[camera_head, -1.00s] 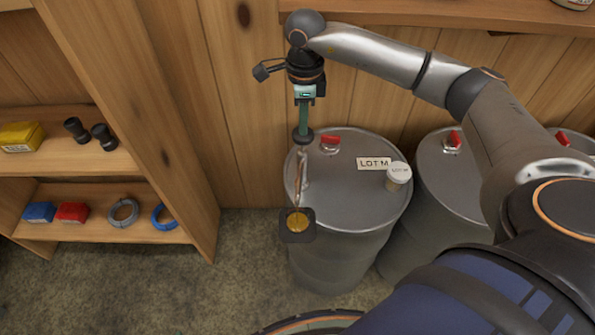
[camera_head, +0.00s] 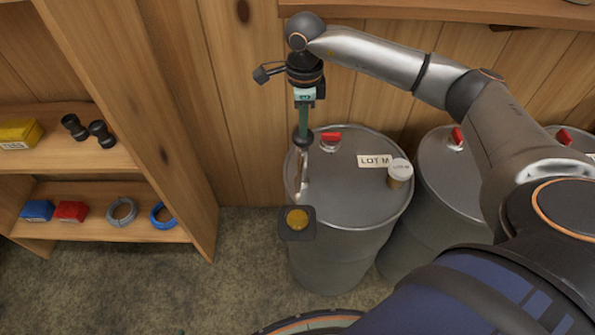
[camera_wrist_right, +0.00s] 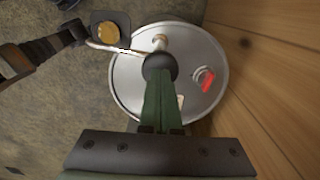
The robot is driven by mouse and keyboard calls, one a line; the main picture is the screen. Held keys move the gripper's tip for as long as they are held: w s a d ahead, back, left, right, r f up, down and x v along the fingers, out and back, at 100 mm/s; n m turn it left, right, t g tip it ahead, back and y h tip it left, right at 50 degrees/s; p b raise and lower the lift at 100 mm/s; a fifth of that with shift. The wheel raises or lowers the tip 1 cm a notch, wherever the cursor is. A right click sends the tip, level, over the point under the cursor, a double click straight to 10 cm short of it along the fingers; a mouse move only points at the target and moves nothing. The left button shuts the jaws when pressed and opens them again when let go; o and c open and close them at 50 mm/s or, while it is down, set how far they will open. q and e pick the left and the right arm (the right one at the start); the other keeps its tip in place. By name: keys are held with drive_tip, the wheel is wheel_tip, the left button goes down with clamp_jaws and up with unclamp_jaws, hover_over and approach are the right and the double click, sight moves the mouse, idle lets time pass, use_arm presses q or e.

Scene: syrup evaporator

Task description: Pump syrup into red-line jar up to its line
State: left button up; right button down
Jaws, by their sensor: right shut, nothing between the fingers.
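My right gripper (camera_head: 303,128) points straight down with its green fingers shut and empty. Its tips meet the top of the dark round pump knob (camera_head: 303,139), or nearly so; the wrist view also shows the fingers over the knob (camera_wrist_right: 160,66). The pump's metal spout (camera_head: 303,180) stands at the left side of a grey drum (camera_head: 350,205) labelled LOT M. A jar with amber syrup (camera_head: 297,219) sits below the spout in a dark square holder (camera_head: 297,234). I see the jar from above; its line and fill level are hidden.
A small white-lidded jar (camera_head: 400,172) and a red-topped bung (camera_head: 331,140) are on the drum lid. Other drums (camera_head: 448,170) stand to the right. A wooden shelf (camera_head: 110,228) with boxes, rings and black fittings is at left. The wooden wall is close behind.

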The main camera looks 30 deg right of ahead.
drive_tip(key=shift+r+p, duration=1.4)
drive_tip(key=shift+r, duration=0.85)
